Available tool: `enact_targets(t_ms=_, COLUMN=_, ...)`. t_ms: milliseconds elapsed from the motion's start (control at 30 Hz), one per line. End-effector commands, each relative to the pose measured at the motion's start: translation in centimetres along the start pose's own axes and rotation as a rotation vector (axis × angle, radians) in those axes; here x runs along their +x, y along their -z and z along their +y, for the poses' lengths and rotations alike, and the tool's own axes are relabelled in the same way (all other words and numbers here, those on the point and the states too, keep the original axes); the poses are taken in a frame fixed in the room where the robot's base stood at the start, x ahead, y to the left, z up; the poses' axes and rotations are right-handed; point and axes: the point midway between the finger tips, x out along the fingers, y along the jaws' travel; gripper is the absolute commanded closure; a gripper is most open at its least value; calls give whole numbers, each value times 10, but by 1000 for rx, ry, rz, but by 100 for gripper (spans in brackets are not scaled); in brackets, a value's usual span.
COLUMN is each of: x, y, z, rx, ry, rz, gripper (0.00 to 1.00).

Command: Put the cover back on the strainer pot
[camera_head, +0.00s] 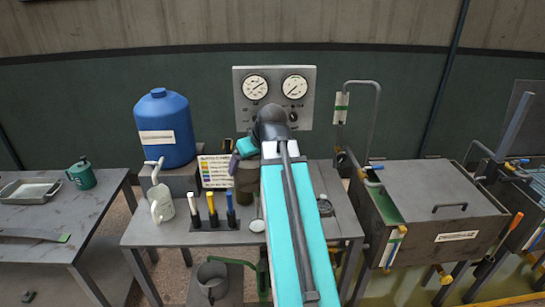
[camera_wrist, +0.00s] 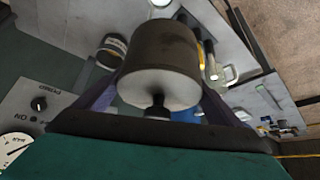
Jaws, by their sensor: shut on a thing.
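My gripper (camera_wrist: 160,82) is shut on the cover (camera_wrist: 160,82), a dark olive-brown cylinder with a pale grey face and a black knob towards the wrist camera. The purple fingers lie on either side of it. In the head view the cover (camera_head: 247,182) hangs upright under my gripper (camera_head: 246,158), above the middle table, partly hidden by my arm. What looks like the strainer pot (camera_head: 325,207) is a small, dark-rimmed round thing at the table's right, apart from the cover. It also shows in the wrist view (camera_wrist: 112,46); its inside is too small to make out.
On the middle table (camera_head: 185,236), left of my arm, stand several upright handled tools (camera_head: 213,212), a pale jug (camera_head: 161,203) and a colour chart (camera_head: 215,171). A blue drum (camera_head: 165,130) stands behind. A gauge panel (camera_head: 300,110) is on the wall. A grey tank (camera_head: 440,205) is at right.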

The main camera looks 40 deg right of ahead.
Motion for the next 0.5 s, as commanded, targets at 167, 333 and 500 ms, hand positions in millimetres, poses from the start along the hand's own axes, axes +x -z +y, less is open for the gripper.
enact_targets(t_ms=167, x=8, y=6, z=-50, rx=-18, ry=11, rz=2, gripper=44)
enact_targets(t_ms=333, x=15, y=12, z=-92, rx=-30, ry=19, rz=1, gripper=44)
enact_targets(t_ms=500, x=21, y=18, z=-133, rx=-43, ry=27, rz=2, gripper=44)
